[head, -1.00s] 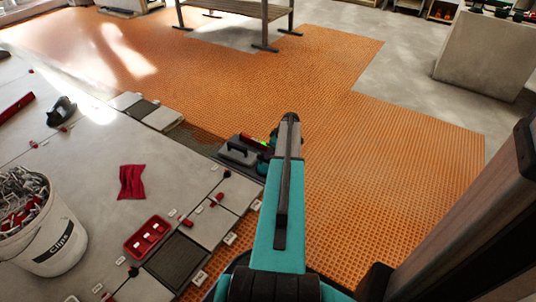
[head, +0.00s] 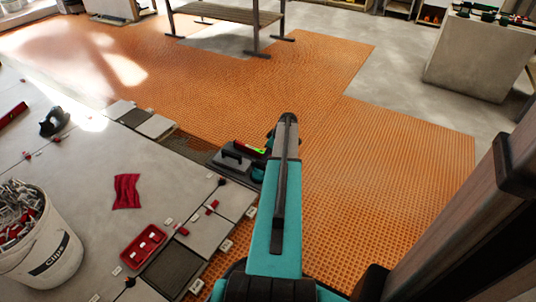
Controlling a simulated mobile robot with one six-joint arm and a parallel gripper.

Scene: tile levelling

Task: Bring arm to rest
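My arm (head: 275,225), teal with a dark bar along its top, reaches from the bottom middle of the head view out over the orange floor matting (head: 370,150). Its far end (head: 287,122) is above the matting, just right of a dark tray of tools. My gripper's fingers do not show clearly; the arm's far end hides them. I see nothing held.
A white bucket of clips (head: 38,250) stands at the lower left. A red cloth (head: 126,191) and a red tray (head: 143,246) lie on the grey tiles. The dark tool tray (head: 232,163) sits left of the arm. A bench (head: 225,13) stands behind.

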